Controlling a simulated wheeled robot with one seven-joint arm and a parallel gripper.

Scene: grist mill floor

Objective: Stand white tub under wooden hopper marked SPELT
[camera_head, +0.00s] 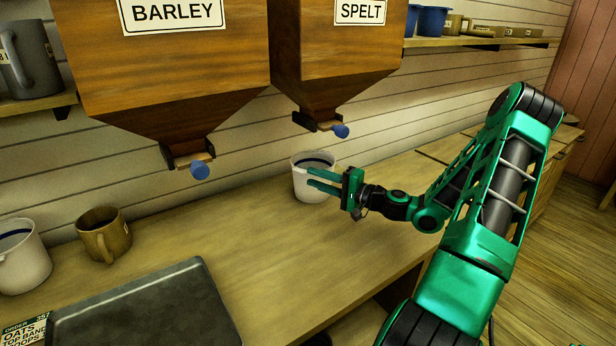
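A white tub (301,186) with a dark blue band inside its rim stands upright on the wooden counter. In the picture it is below the spout of the wooden hopper marked SPELT (335,60); I cannot tell whether it is exactly centred. My gripper (310,176) comes in from the right, its two green fingers apart in front of the tub's right side. Whether they touch the tub is unclear. A second white tub (22,264) stands at the counter's left end, partly cut off.
The hopper marked BARLEY (165,60) hangs to the left. A tan mug (104,236), a dark tray (150,315) and an order card (26,331) are at the left. The counter between the tray and the tub is clear. Shelves hold pots.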

